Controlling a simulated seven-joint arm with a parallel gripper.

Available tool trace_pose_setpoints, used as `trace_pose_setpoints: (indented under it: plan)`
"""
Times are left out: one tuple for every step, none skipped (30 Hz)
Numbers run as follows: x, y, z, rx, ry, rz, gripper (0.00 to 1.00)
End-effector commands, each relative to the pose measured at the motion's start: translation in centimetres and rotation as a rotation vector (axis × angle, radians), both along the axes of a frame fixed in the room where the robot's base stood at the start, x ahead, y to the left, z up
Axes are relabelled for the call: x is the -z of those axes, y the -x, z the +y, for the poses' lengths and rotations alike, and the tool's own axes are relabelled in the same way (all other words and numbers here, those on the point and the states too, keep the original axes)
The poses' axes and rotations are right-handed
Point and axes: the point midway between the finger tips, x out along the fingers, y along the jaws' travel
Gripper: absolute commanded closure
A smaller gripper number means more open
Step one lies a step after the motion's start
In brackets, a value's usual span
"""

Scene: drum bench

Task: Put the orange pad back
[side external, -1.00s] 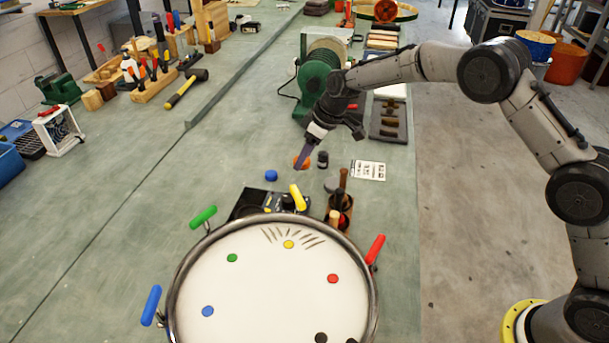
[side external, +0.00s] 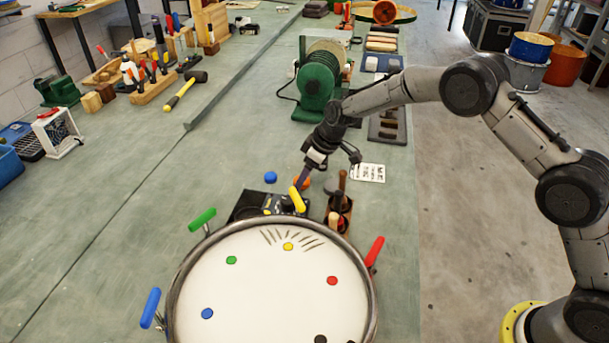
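The orange pad (side external: 304,182) shows as a small patch at the tip of my gripper (side external: 302,181), just beyond the drum's far rim. My gripper points down and appears shut on it, though the fingers are small and partly covered. The drum (side external: 255,285) has a pale head with coloured dots: yellow (side external: 288,246), green (side external: 231,260), red (side external: 332,281) and blue (side external: 207,313). A dark dot (side external: 320,339) lies at the frame's bottom edge. A blue pad (side external: 270,176) sits behind the drum, left of my gripper.
Yellow (side external: 297,199), green (side external: 202,219), blue (side external: 151,307) and red (side external: 374,250) handles stand around the rim. A black device (side external: 250,205) and a brown tool holder (side external: 339,212) stand behind the drum. A printed card (side external: 369,173) lies right.

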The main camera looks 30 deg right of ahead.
Motion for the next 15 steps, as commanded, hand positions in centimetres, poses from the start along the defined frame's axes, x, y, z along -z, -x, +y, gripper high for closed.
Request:
trace_pose_setpoints:
  plan:
    - [0.0, 0.0, 0.0, 0.0, 0.0, 0.0, 0.22]
    - [0.0, 0.0, 0.0, 0.0, 0.0, 0.0, 0.17]
    - [0.0, 0.0, 0.0, 0.0, 0.0, 0.0, 0.17]
    - [0.0, 0.0, 0.0, 0.0, 0.0, 0.0, 0.17]
    - [0.0, 0.0, 0.0, 0.0, 0.0, 0.0, 0.17]
    - [0.0, 0.0, 0.0, 0.0, 0.0, 0.0, 0.17]
    - [0.0, 0.0, 0.0, 0.0, 0.0, 0.0, 0.17]
    - [0.0, 0.0, 0.0, 0.0, 0.0, 0.0, 0.17]
    - [0.0, 0.0, 0.0, 0.0, 0.0, 0.0, 0.17]
    - [-0.1, 0.0, 0.0, 0.0, 0.0, 0.0, 0.17]
    - [-0.1, 0.0, 0.0, 0.0, -0.001, -0.001, 0.17]
    - [-0.3, 0.0, 0.0, 0.0, 0.0, -0.001, 0.17]
    - [-0.5, 0.0, 0.0, 0.0, 0.0, -0.001, 0.17]
    - [-0.8, 0.1, -0.1, 0.0, 0.0, -0.002, 0.17]
    - [-1.2, 0.2, -0.2, 0.001, 0.0, -0.004, 0.17]
